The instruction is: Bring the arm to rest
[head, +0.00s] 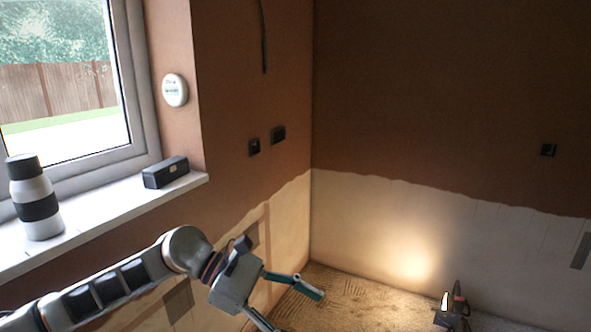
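My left arm (120,285) comes in from the lower left, below the window sill. My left gripper (297,311) hangs out in front of the left wall, above the rough floor. Its two fingers are spread apart with nothing between them, so it is open and empty. The lower finger runs to the bottom edge of the picture. My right gripper is not in view.
A bottle (37,200) and a small black box (165,172) stand on the white sill (110,209), above the arm. A dark object (455,308) with a bright spot stands low at the right, near a lit patch of wall. Between it and the gripper is open space.

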